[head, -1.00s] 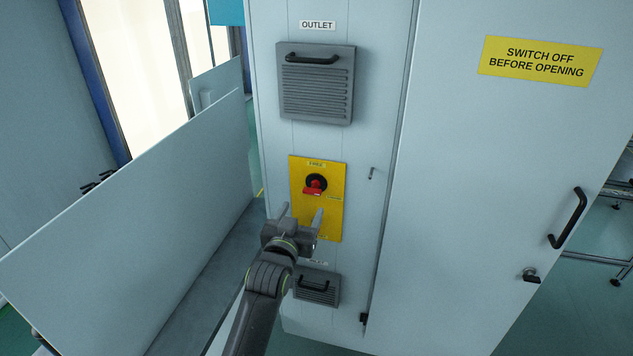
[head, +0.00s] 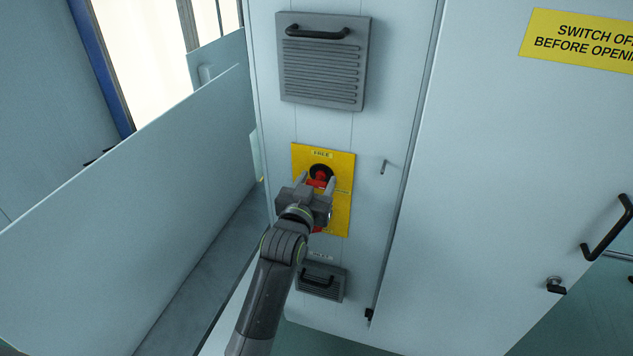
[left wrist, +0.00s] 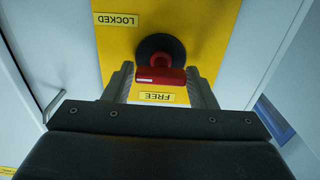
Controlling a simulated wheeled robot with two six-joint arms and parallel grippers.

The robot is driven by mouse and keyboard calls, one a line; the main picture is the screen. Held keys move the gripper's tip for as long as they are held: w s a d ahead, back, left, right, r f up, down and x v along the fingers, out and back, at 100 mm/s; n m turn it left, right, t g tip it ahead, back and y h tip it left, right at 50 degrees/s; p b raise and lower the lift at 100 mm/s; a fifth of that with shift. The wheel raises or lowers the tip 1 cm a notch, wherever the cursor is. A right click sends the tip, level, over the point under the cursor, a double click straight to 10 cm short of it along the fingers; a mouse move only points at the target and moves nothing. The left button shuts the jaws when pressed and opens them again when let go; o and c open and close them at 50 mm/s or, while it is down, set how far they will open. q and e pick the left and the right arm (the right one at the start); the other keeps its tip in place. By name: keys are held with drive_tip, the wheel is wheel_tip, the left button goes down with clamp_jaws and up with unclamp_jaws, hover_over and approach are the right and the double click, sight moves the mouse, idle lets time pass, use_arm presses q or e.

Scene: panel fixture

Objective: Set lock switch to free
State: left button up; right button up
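The lock switch is a black round base with a red handle (head: 319,179) on a yellow plate (head: 341,216) on the light cabinet front. The plate has a FREE label (head: 321,154) at its top. In the left wrist view, upside down, the red handle (left wrist: 160,76) lies just above FREE (left wrist: 157,97), with LOCKED (left wrist: 116,20) at upper left. My left gripper (head: 316,184) is open at the switch; its fingers (left wrist: 160,82) stand on either side of the handle. I cannot tell whether they touch it. My right gripper is not in view.
A small hooked latch (head: 385,166) is to the right. A large door with a black handle (head: 607,229) and a pale panel (head: 130,200) flank the area.

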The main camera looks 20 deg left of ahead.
use_arm(q)
drive_tip(key=shift+w, duration=0.1)
drive_tip(key=c, duration=0.5)
drive_tip(key=shift+c, duration=0.5)
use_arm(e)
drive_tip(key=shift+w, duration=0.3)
use_arm(q)
drive_tip(key=shift+n, duration=0.4)
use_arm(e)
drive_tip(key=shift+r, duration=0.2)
use_arm(q)
drive_tip(key=n+p, duration=0.1)
drive_tip(key=n, duration=0.1)
drive_tip(key=shift+n, duration=0.4)
drive_tip(key=n+p, duration=0.1)
drive_tip(key=n, duration=0.4)
drive_tip(key=shift+a+p, duration=0.15)
drive_tip(key=shift+p, duration=0.15)
drive_tip(key=n, duration=0.5)
drive_tip(key=shift+f, duration=0.1)
drive_tip(key=n, duration=0.4)
drive_tip(key=shift+a, duration=0.1)
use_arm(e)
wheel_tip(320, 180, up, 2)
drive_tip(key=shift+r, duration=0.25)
use_arm(q)
drive_tip(key=shift+n, duration=0.3)
